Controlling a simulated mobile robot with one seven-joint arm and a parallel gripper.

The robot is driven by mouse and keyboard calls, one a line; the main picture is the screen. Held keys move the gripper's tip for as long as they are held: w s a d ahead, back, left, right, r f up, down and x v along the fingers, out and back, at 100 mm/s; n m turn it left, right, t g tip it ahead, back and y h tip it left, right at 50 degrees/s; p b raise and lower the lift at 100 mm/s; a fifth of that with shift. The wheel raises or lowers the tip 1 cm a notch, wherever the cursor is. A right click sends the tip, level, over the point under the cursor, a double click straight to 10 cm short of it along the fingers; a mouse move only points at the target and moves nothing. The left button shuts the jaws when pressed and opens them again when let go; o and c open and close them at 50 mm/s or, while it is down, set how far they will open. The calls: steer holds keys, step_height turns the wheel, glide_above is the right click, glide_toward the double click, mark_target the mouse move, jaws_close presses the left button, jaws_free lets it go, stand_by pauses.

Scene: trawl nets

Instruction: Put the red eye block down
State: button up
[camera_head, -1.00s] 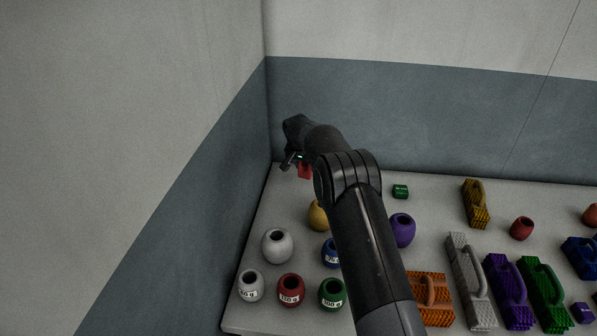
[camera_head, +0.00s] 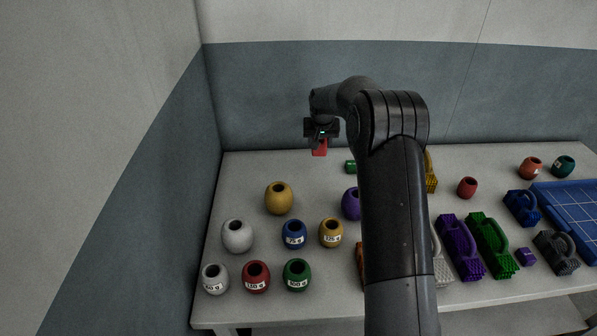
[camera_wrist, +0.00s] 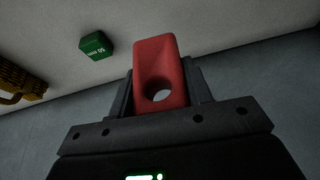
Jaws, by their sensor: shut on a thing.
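The red eye block (camera_wrist: 160,62) is a red block with a round hole through it. In the wrist view it sits between the two fingers of my gripper (camera_wrist: 160,100), which is shut on it. In the head view the red block (camera_head: 319,148) hangs below my gripper (camera_head: 320,138), above the back part of the table (camera_head: 250,165). It looks clear of the tabletop. A small green block (camera_head: 350,166) lies on the table to the right of it and also shows in the wrist view (camera_wrist: 96,46), with white print on it.
Several round pots, such as a yellow one (camera_head: 279,198) and a white one (camera_head: 237,236), stand front left. Brushlike blocks, such as a purple one (camera_head: 460,247), and a blue grid tray (camera_head: 570,208) are at the right. The back left tabletop is bare.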

steer(key=d, duration=0.4)
steer(key=shift+n, duration=0.4)
steer(key=w+a+f, duration=0.1)
steer(key=a+f, duration=0.1)
steer(key=a, duration=0.1)
steer(key=w+a+f, duration=0.1)
steer(key=a+f, duration=0.1)
steer(key=a, duration=0.1)
steer(key=w+a+f, duration=0.1)
steer(key=a+f, duration=0.1)
steer(key=a, duration=0.2)
steer(key=shift+w+f, duration=0.3)
steer(key=shift+w, duration=0.1)
steer(key=shift+a+f, duration=0.1)
steer(key=shift+f, duration=1.95)
steer(key=shift+f, duration=0.15)
steer(key=o, duration=1.1)
steer(key=shift+c, duration=0.2)
